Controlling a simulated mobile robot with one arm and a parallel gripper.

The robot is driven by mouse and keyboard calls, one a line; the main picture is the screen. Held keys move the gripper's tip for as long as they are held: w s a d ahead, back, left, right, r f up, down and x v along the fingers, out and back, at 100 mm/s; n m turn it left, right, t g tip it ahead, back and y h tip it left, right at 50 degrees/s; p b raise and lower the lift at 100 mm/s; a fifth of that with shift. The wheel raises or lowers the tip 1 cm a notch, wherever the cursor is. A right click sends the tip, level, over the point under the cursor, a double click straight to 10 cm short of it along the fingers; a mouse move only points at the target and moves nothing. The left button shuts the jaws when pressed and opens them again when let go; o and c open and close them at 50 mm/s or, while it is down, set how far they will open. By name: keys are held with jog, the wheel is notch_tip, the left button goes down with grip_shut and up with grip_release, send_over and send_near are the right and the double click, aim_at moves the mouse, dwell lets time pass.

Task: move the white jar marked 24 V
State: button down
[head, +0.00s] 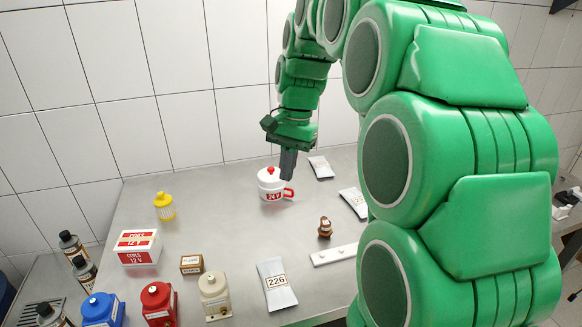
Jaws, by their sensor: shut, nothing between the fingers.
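The white jar marked 24 V (269,187) stands upright on the grey bench. It has a red knob on its lid, a red label on its front and a red handle on its right side. My gripper (287,176) points down at the jar's upper right, just above the handle. Its fingers are shut with nothing between them. I cannot tell whether the fingertips touch the jar.
A pouch (321,167) lies behind right of the jar, another pouch (354,202) to its right. A small brown object (325,228) and a white strip (335,255) are in front. A yellow container (164,206) stands left. Bench (220,240) left of the jar is clear.

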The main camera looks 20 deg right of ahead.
jog(key=w+d+f+m, duration=0.3)
jog(key=w+d, duration=0.2)
jog(key=w, duration=0.4)
jog(key=w+d+f+m+t+y, duration=0.1)
jog(key=w+d+f+m, duration=0.1)
jog(key=w+d+m, duration=0.45)
jog(key=w+d+f+m, duration=0.1)
jog(key=w+d+f, duration=0.25)
jog(key=w, duration=0.75)
jog(key=a+f, duration=0.6)
jog(key=f, duration=0.3)
jog(key=shift+s+a, duration=0.2)
jog(key=a, duration=2)
jog(key=shift+a, duration=0.25)
jog(key=shift+d, duration=0.1)
